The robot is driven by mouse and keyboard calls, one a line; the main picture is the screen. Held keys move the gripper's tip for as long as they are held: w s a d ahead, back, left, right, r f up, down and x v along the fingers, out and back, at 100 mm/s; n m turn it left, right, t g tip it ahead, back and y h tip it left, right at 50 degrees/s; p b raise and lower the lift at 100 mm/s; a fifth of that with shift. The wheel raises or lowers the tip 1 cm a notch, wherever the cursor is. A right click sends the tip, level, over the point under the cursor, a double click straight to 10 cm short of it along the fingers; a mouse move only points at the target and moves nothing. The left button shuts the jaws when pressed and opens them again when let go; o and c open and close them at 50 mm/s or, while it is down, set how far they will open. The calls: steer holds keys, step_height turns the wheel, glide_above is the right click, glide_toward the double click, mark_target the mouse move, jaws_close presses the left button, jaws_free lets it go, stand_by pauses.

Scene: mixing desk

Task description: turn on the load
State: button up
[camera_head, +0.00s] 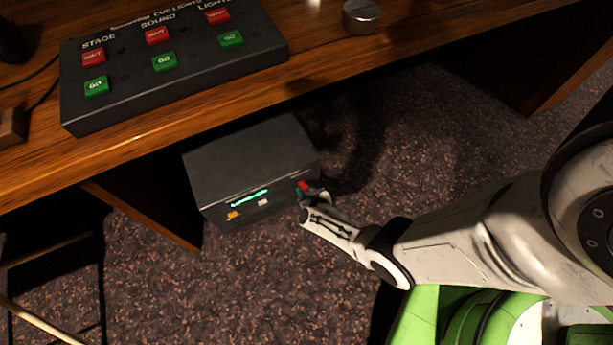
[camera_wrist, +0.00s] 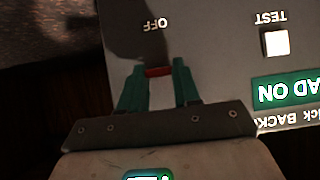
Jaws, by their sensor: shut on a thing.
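A dark grey box (camera_head: 250,160) stands on the carpet under the desk. Its front panel has a lit green strip (camera_head: 249,198), an orange button (camera_head: 233,215) and a white button (camera_head: 263,202). A small red switch (camera_head: 303,185) is at the panel's right end. My gripper (camera_head: 308,193) reaches it from the right. In the wrist view, the two teal fingers are shut on the red switch (camera_wrist: 158,71), beside the upside-down word OFF. A green label there (camera_wrist: 287,90) shows "AD ON", cut by the frame edge. The white TEST button (camera_wrist: 275,43) is apart from the fingers.
The wooden desk (camera_head: 400,48) overhangs the box and carries a cue-light console (camera_head: 130,75) with red and green buttons and a metal knob (camera_head: 361,16). A wooden side panel (camera_head: 145,210) stands left of the box. Carpet in front is clear.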

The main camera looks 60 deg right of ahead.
steer(key=p, duration=0.1)
steer(key=r+g+y+p, duration=0.1)
steer(key=g+p, duration=0.1)
steer(key=shift+w+d+r, duration=0.2)
steer(key=shift+w+d, duration=0.05)
steer(key=shift+w, duration=0.05)
steer(key=shift+w+d+g+y, duration=0.1)
steer(key=shift+d+g+y, duration=0.05)
steer(key=shift+g+y, duration=0.4)
steer(key=shift+r, duration=0.1)
steer(key=shift+r+g+p, duration=0.15)
steer(key=shift+g+p, duration=0.15)
steer(key=shift+g, duration=0.05)
steer(key=o, duration=1.1)
steer(key=shift+y, duration=0.25)
steer(key=shift+c, duration=0.2)
steer(key=p+v, duration=1)
steer(key=p, duration=0.1)
steer(key=shift+a+r+p, duration=0.25)
steer(key=shift+r+p, duration=0.05)
